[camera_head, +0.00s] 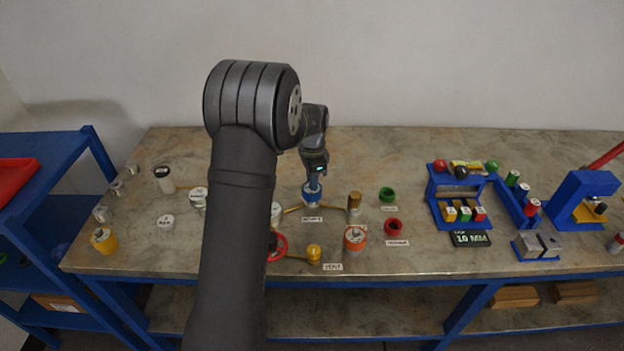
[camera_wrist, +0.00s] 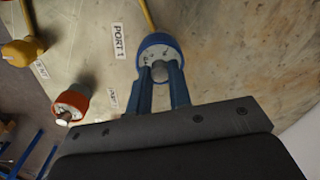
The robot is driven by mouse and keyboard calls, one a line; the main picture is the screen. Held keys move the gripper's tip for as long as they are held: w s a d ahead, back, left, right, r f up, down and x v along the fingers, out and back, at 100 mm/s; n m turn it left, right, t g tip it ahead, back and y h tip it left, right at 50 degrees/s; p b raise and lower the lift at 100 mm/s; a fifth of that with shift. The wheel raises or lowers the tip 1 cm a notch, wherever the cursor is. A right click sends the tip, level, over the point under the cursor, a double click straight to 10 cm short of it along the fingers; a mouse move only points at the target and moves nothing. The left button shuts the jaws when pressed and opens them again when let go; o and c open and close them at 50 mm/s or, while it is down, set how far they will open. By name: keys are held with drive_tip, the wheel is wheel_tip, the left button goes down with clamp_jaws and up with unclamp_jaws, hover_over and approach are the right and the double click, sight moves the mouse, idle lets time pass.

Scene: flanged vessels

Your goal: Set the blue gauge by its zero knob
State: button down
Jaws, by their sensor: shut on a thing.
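The blue gauge (camera_head: 312,199) stands on the bench just beyond the middle, with a white face and a blue rim. My gripper (camera_head: 314,183) reaches down onto it from above. In the wrist view the blue gauge (camera_wrist: 150,45) lies at the fingertips. My gripper's two blue fingers (camera_wrist: 160,76) are shut on the grey round zero knob (camera_wrist: 160,70) at the gauge's face. The fingers and knob hide part of the dial, and I cannot read its needle.
An orange-rimmed gauge (camera_head: 355,238), a brass cylinder (camera_head: 354,203), a yellow knob (camera_head: 313,253) and a red handwheel (camera_head: 278,246) stand nearby. Green (camera_head: 387,194) and red (camera_head: 393,226) rings lie to the right. Blue racks (camera_head: 458,200) stand farther right.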

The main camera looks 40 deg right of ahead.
drive_tip(key=shift+n, duration=1.2)
drive_tip(key=c, duration=1.3)
unclamp_jaws()
wheel_tip(320, 180, up, 17)
drive_tip(key=shift+s+r, duration=0.2)
drive_tip(key=f, duration=1.7)
drive_tip(key=shift+w+f, duration=0.2)
drive_tip(key=shift+f, duration=0.05)
